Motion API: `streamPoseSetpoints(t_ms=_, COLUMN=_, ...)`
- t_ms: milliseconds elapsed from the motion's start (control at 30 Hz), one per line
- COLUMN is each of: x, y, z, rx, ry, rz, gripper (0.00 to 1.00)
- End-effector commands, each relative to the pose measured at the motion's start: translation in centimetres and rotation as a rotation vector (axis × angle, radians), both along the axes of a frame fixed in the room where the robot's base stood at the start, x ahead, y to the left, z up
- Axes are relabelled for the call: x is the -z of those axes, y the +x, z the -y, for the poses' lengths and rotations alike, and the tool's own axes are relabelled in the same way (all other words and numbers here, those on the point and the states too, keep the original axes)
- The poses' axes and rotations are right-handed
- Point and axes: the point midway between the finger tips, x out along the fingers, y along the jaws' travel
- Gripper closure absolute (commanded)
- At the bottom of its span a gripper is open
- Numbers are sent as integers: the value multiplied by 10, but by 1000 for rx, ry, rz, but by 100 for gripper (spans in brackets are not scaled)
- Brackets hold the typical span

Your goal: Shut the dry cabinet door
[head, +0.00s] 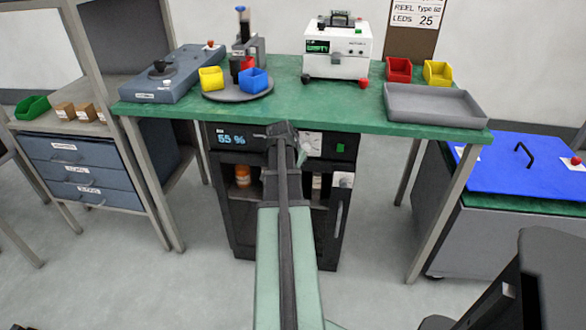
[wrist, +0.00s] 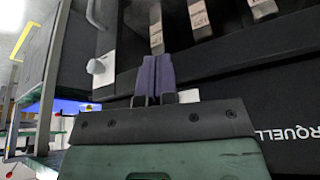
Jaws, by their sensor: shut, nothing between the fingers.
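The dry cabinet (head: 228,157) is a dark unit under the green bench, with a lit "55 %" display (head: 231,138) on its top panel. An orange bottle (head: 242,176) shows on a shelf behind its front. My gripper (head: 281,130) is in front of the top panel, and my arm hides the cabinet's middle. In the wrist view my gripper (wrist: 155,80) has its fingers together, empty, close to the dark cabinet face.
The green bench (head: 300,100) overhangs the cabinet, with a grey tray (head: 435,105) and coloured bins on top. A blue-topped unit (head: 520,165) stands right, a drawer unit (head: 85,170) left. A white knob (wrist: 96,67) shows in the wrist view. Floor in front is partly clear.

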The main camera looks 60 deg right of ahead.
Motion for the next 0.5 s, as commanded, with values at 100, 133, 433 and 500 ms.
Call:
streamPoseSetpoints(t_ms=100, x=0, y=-1, z=-2, rx=0, ry=0, rz=0, gripper=100)
streamPoseSetpoints(t_ms=133, x=0, y=-1, z=-4, rx=0, ry=0, rz=0, gripper=100)
streamPoseSetpoints(t_ms=433, x=-32, y=-14, z=-49, rx=-8, ry=0, rz=0, gripper=100)
streamPoseSetpoints(t_ms=500, x=-52, y=-16, z=-55, rx=-7, ry=0, rz=1, gripper=100)
